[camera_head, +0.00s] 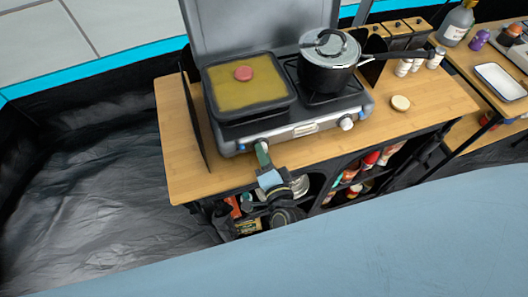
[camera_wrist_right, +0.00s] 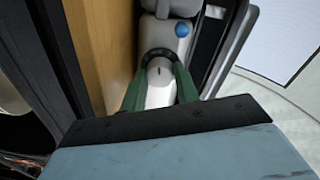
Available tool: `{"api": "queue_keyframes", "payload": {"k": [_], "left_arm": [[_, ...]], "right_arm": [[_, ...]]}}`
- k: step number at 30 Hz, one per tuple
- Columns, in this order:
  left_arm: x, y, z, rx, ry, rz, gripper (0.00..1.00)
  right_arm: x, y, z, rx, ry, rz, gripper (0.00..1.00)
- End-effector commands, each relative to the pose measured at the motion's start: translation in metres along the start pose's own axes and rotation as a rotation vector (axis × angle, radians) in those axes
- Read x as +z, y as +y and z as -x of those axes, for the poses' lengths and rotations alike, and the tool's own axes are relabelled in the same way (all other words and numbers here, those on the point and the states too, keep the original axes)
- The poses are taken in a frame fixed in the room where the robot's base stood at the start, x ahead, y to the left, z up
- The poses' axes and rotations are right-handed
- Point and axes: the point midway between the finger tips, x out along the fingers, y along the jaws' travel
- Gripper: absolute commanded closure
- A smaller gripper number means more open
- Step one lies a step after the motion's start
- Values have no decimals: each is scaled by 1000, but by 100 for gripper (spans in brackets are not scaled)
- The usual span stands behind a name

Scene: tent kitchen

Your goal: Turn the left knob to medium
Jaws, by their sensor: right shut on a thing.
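The camping stove (camera_head: 305,126) stands on a wooden table, its front panel facing me. My right gripper (camera_head: 262,148) reaches up to the left end of that panel and hides the left knob in the head view. In the right wrist view, the green fingers of my right gripper (camera_wrist_right: 160,84) are shut on the left knob (camera_wrist_right: 160,72), one on each side. The knob is pale with a short dark mark and a dark ring behind it. The right knob (camera_head: 346,123) is free. My left gripper is not in view.
A pan of yellow food with a round reddish patty (camera_head: 243,73) sits on the left burner. A lidded pot (camera_head: 329,65) stands on the right burner, its handle pointing right. A small round item (camera_head: 400,103) lies on the wooden table (camera_head: 438,108). Shelves below hold bottles.

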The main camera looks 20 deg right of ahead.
Motion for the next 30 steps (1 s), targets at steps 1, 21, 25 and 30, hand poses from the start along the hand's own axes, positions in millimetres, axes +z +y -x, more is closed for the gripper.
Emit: {"api": "queue_keyframes", "payload": {"k": [1, 21, 25, 30], "left_arm": [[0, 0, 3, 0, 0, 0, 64], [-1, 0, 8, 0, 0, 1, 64], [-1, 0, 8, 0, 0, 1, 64], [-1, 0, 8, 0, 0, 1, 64]], "right_arm": [[0, 0, 0, 3, 1, 29, 92], [0, 1, 0, 3, 9, 178, 92], [0, 1, 0, 3, 9, 178, 92], [0, 1, 0, 3, 9, 177, 58]]}}
